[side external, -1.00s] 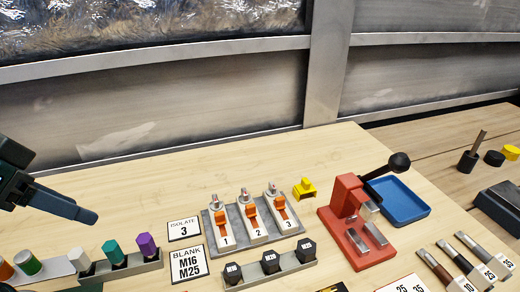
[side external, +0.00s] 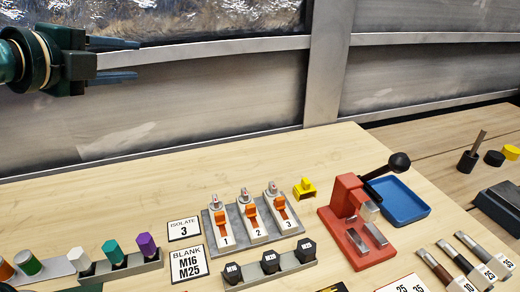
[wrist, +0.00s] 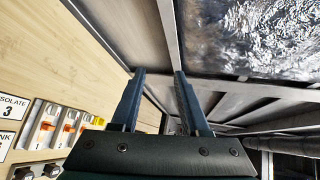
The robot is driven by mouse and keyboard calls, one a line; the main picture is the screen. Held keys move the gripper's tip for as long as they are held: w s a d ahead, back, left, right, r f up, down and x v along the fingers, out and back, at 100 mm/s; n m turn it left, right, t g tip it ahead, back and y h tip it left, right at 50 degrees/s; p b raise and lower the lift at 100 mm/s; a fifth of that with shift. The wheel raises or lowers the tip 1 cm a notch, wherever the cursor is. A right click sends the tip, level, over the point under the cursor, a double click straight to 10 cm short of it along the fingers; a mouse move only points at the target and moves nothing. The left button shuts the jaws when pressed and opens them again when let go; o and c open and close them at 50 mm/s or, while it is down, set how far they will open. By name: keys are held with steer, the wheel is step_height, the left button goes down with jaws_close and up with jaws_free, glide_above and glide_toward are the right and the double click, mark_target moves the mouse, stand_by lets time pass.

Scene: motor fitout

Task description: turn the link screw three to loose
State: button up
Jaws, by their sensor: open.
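In the side view a grey plate (side external: 211,238) carries three white switch units with orange levers, numbered 1, 2 and 3. The unit numbered 3 (side external: 286,226) is at the right end, with a small metal-and-red part (side external: 272,188) at its top. I cannot tell whether that part is the link screw. My gripper (side external: 138,60) is at the upper left, high above the table and well away from the units, pointing right. Its two fingers are apart with nothing between them; the wrist view also shows the gripper (wrist: 158,75) empty, with the units at lower left.
A rack of black blocks (side external: 272,274) stands in front. A yellow clip (side external: 304,188), a red lever press (side external: 346,190) and a blue tray (side external: 405,205) are to the right.

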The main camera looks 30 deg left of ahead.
steer(key=w+d+m+h, duration=0.4)
steer(key=w+d+m, duration=0.15)
steer(key=m, duration=0.45)
steer(key=m+g+h, duration=0.5)
steer(key=m, duration=0.9)
glide_above(273, 185)
steer(key=s+a, duration=0.2)
steer(key=a, duration=0.4)
step_height(273, 185, down, 12)
steer(key=d+f+m+g, duration=0.1)
steer(key=f, duration=0.2)
steer(key=f+m+g, duration=0.1)
steer(key=f, duration=0.3)
steer(key=s+d+f+m+g, duration=0.1)
steer(key=f, duration=0.2)
steer(key=shift+s+d+f+y, duration=0.1)
steer(key=shift+d+f+y, duration=0.2)
steer(key=shift+f, duration=0.05)
steer(key=shift+x, duration=2.45)
jaws_close()
